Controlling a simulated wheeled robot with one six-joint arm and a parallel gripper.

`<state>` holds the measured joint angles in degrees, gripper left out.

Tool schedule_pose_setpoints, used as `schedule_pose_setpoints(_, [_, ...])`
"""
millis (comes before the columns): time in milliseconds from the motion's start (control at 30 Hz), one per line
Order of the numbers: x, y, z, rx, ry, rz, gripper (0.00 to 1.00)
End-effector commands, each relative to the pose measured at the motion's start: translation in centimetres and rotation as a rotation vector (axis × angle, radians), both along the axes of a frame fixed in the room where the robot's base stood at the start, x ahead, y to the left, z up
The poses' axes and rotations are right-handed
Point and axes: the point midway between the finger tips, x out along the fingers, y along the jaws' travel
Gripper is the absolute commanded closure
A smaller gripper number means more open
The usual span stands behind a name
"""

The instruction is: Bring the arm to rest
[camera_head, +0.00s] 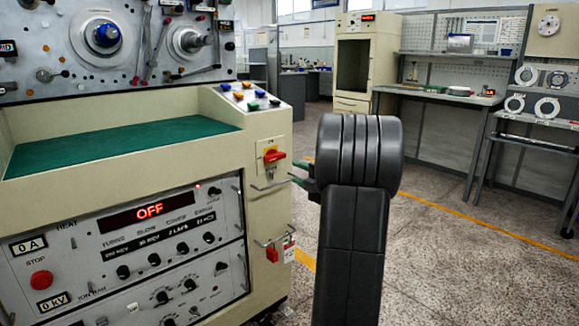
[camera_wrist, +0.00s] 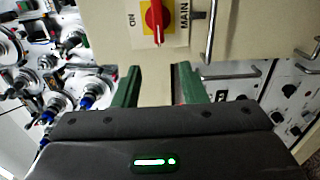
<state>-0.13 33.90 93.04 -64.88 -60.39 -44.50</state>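My arm stands in the middle of the head view, its dark grey links upright in front of the cream machine cabinet (camera_head: 265,215). My gripper's green fingers (camera_head: 303,172) show just left of the arm's rounded joint, close to the cabinet's right end. In the wrist view my gripper (camera_wrist: 157,82) has its two green fingers apart, with only the cream panel (camera_wrist: 120,45) seen between them. The red main switch (camera_wrist: 155,22) is ahead of the fingers, turned upright on its yellow plate. Whether the fingers touch the cabinet cannot be told.
A green mat (camera_head: 120,145) lies on the cabinet's ledge, below spindles (camera_head: 105,36). A red switch (camera_head: 273,156) and metal handles (camera_head: 268,185) stick out near the gripper. A workbench (camera_head: 440,95) stands at the back right. Speckled floor (camera_head: 440,260) right of the arm is clear.

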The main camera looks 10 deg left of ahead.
Motion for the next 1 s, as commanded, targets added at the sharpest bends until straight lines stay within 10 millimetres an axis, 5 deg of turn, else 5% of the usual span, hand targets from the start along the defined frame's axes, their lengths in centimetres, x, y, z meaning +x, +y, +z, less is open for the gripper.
schedule_pose_setpoints(567, [-0.3,-0.4,-0.1,0.0,-0.001,0.001,0.62])
schedule_pose_setpoints(1000, [4.3,5.6,-0.2,0.001,-0.002,0.003,0.62])
